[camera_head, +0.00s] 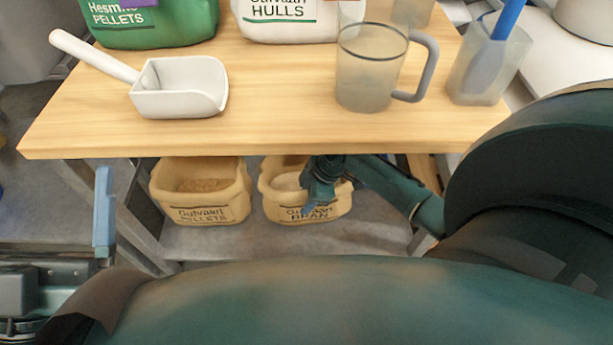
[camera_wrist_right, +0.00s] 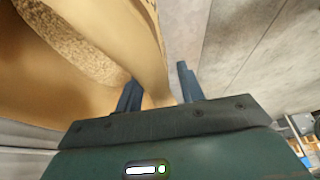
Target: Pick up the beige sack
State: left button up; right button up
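Two open-topped beige sacks stand upright on the shelf under the table in the head view. One is labelled PELLETS (camera_head: 203,196); the other, to its right, is labelled BRAN (camera_head: 284,208). My right gripper (camera_head: 313,200) is at the BRAN sack and covers part of its front and rim. In the right wrist view, the sack (camera_wrist_right: 148,45) shows close up with grainy filling. The right gripper (camera_wrist_right: 158,90) is open, with the sack's wall between its fingers and a gap to the right finger. One blue finger of my left gripper (camera_head: 103,215) shows at the left, away from the sacks.
The wooden tabletop (camera_head: 270,130) overhangs the sacks. On it are a white scoop (camera_head: 180,88), a clear jug (camera_head: 368,75), a container with a blue-handled tool (camera_head: 487,70), a green sack (camera_head: 150,25) and a white HULLS sack (camera_head: 285,22). Metal table legs (camera_head: 135,235) flank the shelf.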

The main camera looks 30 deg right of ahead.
jog(key=shift+c, duration=0.2)
grip_shut()
dwell(0.4)
jog(key=shift+f, duration=0.1)
jog(key=shift+w, duration=0.1)
